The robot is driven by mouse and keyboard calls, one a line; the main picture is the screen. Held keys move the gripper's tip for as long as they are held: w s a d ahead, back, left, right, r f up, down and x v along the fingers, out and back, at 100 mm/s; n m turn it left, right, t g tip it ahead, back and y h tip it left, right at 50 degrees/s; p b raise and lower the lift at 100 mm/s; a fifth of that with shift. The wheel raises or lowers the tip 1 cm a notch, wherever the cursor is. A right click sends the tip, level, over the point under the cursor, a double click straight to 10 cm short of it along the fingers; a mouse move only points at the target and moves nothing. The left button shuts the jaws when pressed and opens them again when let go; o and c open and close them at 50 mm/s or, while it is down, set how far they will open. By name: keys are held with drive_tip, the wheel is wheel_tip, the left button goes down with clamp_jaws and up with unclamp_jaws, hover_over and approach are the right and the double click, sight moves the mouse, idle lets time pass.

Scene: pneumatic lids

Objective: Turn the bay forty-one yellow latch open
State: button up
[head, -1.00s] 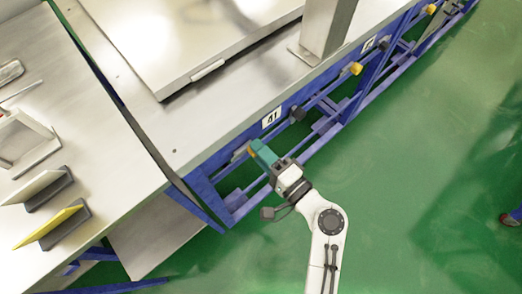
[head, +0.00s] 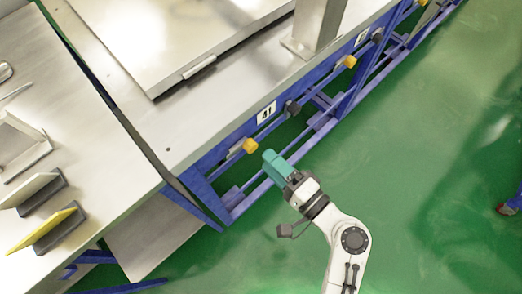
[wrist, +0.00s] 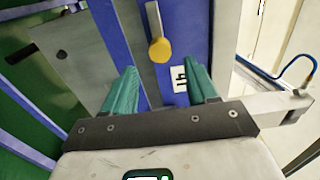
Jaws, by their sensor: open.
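The bay forty-one yellow latch (head: 250,146) is on the blue front rail, left of the white 41 label (head: 266,113). In the wrist view, the latch's yellow knob (wrist: 159,51) sits at the end of a pale lever (wrist: 153,18), beside the 41 label (wrist: 180,79). My gripper (head: 268,156) is just right of the latch in the head view, apart from it. In the wrist view, the teal fingers of my gripper (wrist: 162,73) are spread wide with nothing between them. The knob appears beyond the fingertips, roughly centred between them.
A black knob (head: 292,107) is right of the label, and another yellow knob (head: 349,62) is farther along the rail. A steel table (head: 120,215) with a yellow plate (head: 45,229) stands at left.

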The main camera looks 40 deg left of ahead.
drive_tip(key=shift+s+d, duration=0.15)
drive_tip(key=shift+d, duration=1.15)
drive_tip(key=shift+s+d, duration=0.1)
drive_tip(key=shift+d, duration=1.2)
drive_tip(key=s+d+f+n+h, duration=0.15)
drive_tip(key=d+f+h, duration=0.35)
drive_tip(key=d, duration=0.5)
drive_tip(key=s+d+f+h, duration=0.2)
drive_tip(key=d+f+h, duration=0.35)
drive_tip(key=d, duration=0.45)
drive_tip(key=s+d+r+h, duration=0.1)
drive_tip(key=s+d+h, duration=0.3)
drive_tip(key=d, duration=0.4)
drive_tip(key=s+d+r+h, duration=0.1)
drive_tip(key=s+d+h, duration=0.2)
drive_tip(key=d, duration=0.5)
drive_tip(key=shift+s+d+r+m+g+h+p, duration=0.3)
drive_tip(key=shift+s+d+m+h+p, duration=0.05)
drive_tip(key=shift+s+d+m+p, duration=0.1)
drive_tip(key=shift+a, duration=0.1)
